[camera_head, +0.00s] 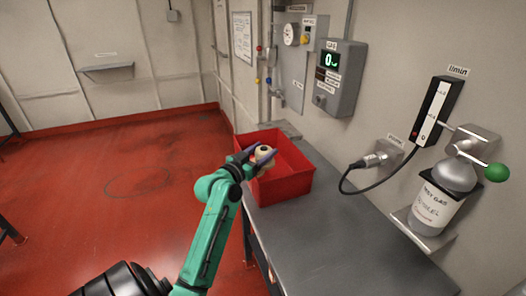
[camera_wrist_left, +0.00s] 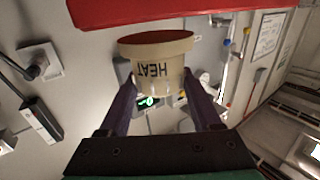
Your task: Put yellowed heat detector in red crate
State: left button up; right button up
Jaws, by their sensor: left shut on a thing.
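The yellowed heat detector (camera_wrist_left: 158,62) is a cream cup-shaped piece marked HEAT, with a reddish face. My left gripper (camera_head: 258,158) is shut on it, with one finger on each side in the left wrist view (camera_wrist_left: 158,95). The heat detector also shows in the head view (camera_head: 265,154), held near the left side of the red crate. The red crate (camera_head: 287,188) stands on the far end of the grey bench, open at the top. Its rim seems to show as a red band (camera_wrist_left: 130,10) in the left wrist view. My right gripper is not in view.
The grey bench (camera_head: 335,230) is clear in front of the crate. On the wall are a gas meter box (camera_head: 340,78), a cable plug (camera_head: 372,160) and a test gas cylinder (camera_head: 437,203) on a bracket. Red floor lies open to the left.

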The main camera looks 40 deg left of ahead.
pick_arm(q)
jog(key=shift+f, duration=0.25)
jog(key=o, duration=1.4)
jog(key=shift+o, duration=0.2)
